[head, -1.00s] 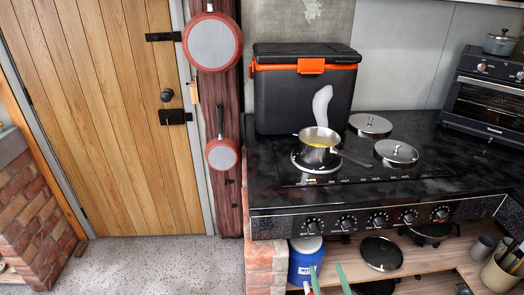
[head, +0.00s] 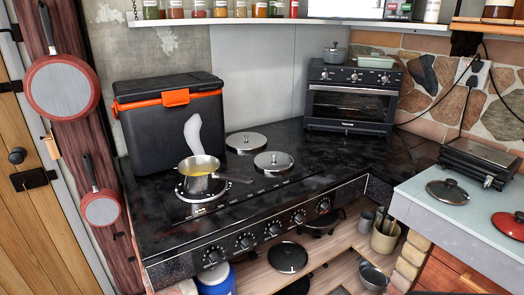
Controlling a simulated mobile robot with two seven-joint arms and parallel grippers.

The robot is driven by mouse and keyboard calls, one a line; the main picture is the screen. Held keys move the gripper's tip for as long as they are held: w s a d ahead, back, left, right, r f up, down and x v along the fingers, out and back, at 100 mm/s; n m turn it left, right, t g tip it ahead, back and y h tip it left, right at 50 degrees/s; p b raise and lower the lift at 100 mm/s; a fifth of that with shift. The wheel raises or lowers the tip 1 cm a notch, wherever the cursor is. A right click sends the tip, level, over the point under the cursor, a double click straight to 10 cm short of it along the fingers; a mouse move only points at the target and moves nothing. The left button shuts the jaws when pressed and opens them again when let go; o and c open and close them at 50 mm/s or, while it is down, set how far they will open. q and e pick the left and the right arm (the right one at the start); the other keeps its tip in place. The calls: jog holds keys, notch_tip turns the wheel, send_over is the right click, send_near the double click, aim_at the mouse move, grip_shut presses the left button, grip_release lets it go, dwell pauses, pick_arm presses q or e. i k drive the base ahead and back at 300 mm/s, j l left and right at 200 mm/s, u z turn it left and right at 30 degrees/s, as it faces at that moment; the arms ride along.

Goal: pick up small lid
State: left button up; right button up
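Several lid-like round things are in view, and I cannot tell which is the small lid. A dark lid with a knob (head: 448,191) lies on the pale counter at the right. A red lid (head: 509,224) lies nearer, cut by the right edge. Two round steel covers with knobs, a rear one (head: 246,142) and a front one (head: 273,161), lie on the black stove top (head: 335,161). A dark round lid (head: 288,257) lies on the wooden shelf below the stove. Neither of my grippers is in view.
A steel saucepan (head: 200,174) sits on the left burner, handle to the right. A black and orange cooler (head: 170,122) stands behind it. A toaster oven (head: 350,97) is in the corner, and a flat grill (head: 482,162) stands at the back of the pale counter.

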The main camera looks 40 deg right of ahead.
aim_at(448, 191)
jog(key=z, duration=2.75)
jog(key=i+u, duration=0.2)
jog(key=i, duration=0.1)
